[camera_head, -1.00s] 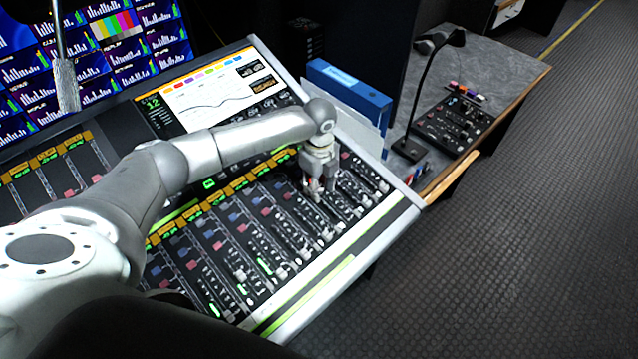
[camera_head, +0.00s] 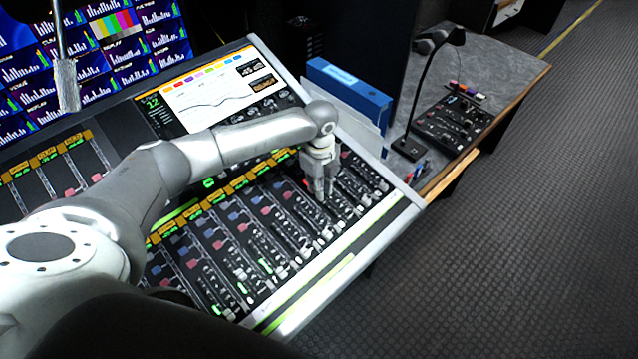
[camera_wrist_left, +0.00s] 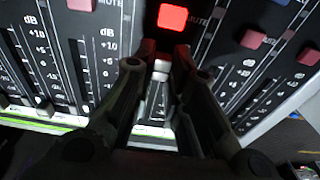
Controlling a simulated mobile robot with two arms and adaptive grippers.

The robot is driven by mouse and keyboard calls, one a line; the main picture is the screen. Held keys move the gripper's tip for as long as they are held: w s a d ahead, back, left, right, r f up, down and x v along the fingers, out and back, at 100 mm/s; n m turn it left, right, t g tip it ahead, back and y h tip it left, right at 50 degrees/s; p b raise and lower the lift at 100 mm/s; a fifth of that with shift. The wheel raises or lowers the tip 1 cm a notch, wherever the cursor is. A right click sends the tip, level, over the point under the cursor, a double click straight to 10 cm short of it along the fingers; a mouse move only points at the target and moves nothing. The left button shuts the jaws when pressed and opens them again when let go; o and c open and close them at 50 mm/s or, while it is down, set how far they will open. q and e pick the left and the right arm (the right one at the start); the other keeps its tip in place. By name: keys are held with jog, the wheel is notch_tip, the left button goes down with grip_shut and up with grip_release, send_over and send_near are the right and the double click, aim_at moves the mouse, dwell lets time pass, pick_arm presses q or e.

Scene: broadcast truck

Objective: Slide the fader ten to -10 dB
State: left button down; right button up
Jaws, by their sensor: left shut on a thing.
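The mixing console (camera_head: 365,245) carries rows of channel strips with faders, dB scales and mute buttons. My left gripper (camera_head: 321,196) is over the strips near the console's right end, fingers pointing down. In the left wrist view my left gripper (camera_wrist_left: 161,68) is shut on a pale fader cap (camera_wrist_left: 160,70), directly below a lit red mute button (camera_wrist_left: 172,17). The fingers hide most of this fader's slot and scale, so its dB position cannot be read there. I cannot read a channel number. My right gripper is not in view.
Neighbouring strips with mute buttons (camera_wrist_left: 253,39) lie close on both sides of the fingers. The console screen (camera_head: 215,90) is behind my arm. A blue binder (camera_head: 348,90) and a side desk with a gooseneck microphone (camera_head: 425,95) stand to the right.

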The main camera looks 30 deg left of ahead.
aim_at(333, 207)
pick_arm(q)
jog(key=d+p, duration=0.1)
jog(key=s+d, duration=0.1)
jog(key=d, duration=0.1)
jog(key=d+p, duration=0.1)
jog(key=shift+s+d+f+p, duration=0.2)
jog(key=shift+s+d+p, duration=0.1)
jog(key=shift+s+d, duration=0.05)
jog(key=shift+d+f, duration=0.1)
jog(key=shift+d, duration=0.05)
jog(key=c, duration=1.4)
grip_release()
jog(key=shift+c, duration=0.2)
notch_tip(333, 207, up, 12)
